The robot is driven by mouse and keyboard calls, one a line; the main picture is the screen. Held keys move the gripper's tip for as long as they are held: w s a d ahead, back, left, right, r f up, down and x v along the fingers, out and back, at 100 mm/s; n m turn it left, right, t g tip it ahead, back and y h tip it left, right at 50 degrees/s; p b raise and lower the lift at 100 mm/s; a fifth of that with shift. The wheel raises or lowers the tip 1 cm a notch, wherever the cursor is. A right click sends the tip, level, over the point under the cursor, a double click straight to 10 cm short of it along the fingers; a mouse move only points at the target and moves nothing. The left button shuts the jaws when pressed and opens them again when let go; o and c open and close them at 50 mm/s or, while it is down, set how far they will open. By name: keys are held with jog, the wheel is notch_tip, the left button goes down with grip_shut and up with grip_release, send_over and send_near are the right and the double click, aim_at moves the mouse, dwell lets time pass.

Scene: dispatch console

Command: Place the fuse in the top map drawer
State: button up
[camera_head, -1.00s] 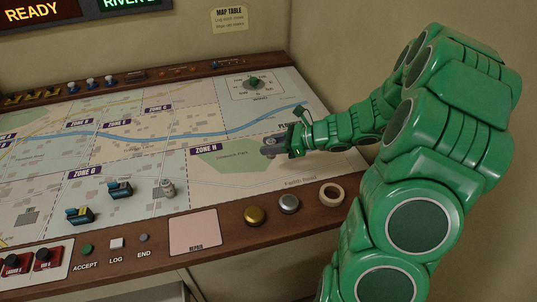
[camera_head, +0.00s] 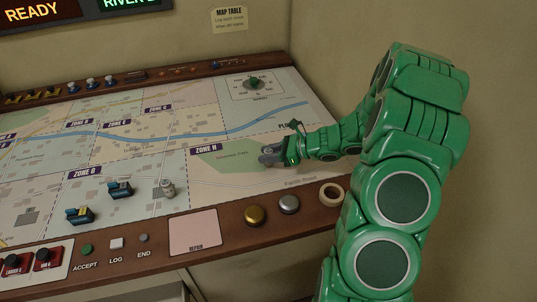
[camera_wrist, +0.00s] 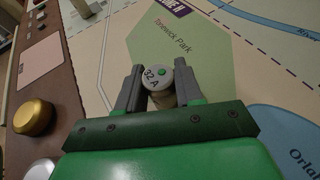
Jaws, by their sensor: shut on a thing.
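The fuse (camera_wrist: 158,77) is a pale round-capped cylinder marked "32 A" with a green dot. It sits between the two grey fingers of my gripper (camera_wrist: 160,88) in the wrist view, seen from its capped end. In the head view my gripper (camera_head: 267,157) is low over the green park area of Zone H on the map table (camera_head: 230,185), shut on the fuse, which is mostly hidden there. I cannot tell whether the fuse touches the table. No map drawer can be clearly made out.
A gold knob (camera_head: 254,214), a silver knob (camera_head: 289,204) and a tape ring (camera_head: 331,194) line the wooden front edge. A wall stands at the right.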

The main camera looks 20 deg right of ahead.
jog(key=shift+f, duration=0.15)
jog(key=o, duration=1.1)
jog(key=shift+f, duration=0.1)
jog(key=shift+c, duration=0.2)
